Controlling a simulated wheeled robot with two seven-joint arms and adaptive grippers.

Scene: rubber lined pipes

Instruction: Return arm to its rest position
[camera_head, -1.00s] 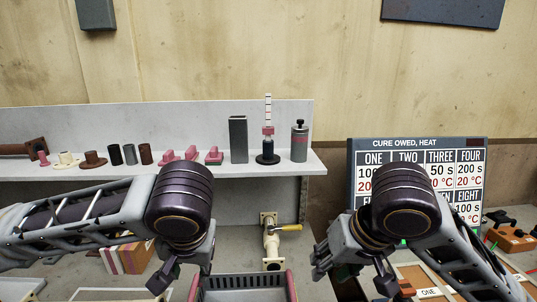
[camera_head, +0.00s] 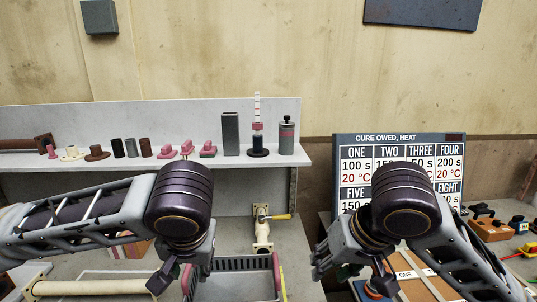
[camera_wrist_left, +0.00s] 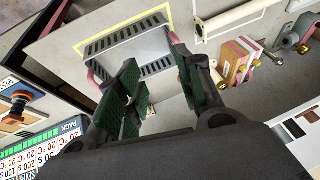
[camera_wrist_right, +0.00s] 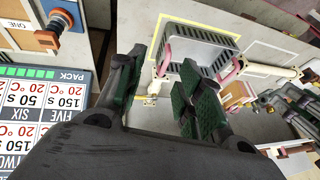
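My left gripper (camera_head: 178,276) hangs below its dark wrist at the lower left of the head view. In the left wrist view its two green-padded fingers (camera_wrist_left: 155,82) are apart with nothing between them. My right gripper (camera_head: 350,272) hangs at the lower right of the head view. In the right wrist view its fingers (camera_wrist_right: 160,88) are also apart and empty. Both arms are bent. A grey slotted basket with pink handles (camera_head: 236,264) lies on the bench between and below the grippers; my left gripper covers part of it in the head view.
A shelf (camera_head: 240,164) at the back holds rubber parts, a grey block and a dark bottle. A cure sign (camera_head: 398,139) stands behind my right arm. A valve with a yellow handle (camera_head: 263,230) and a cream pipe (camera_head: 90,287) are on the bench. Wooden boxes (camera_head: 492,229) stand at right.

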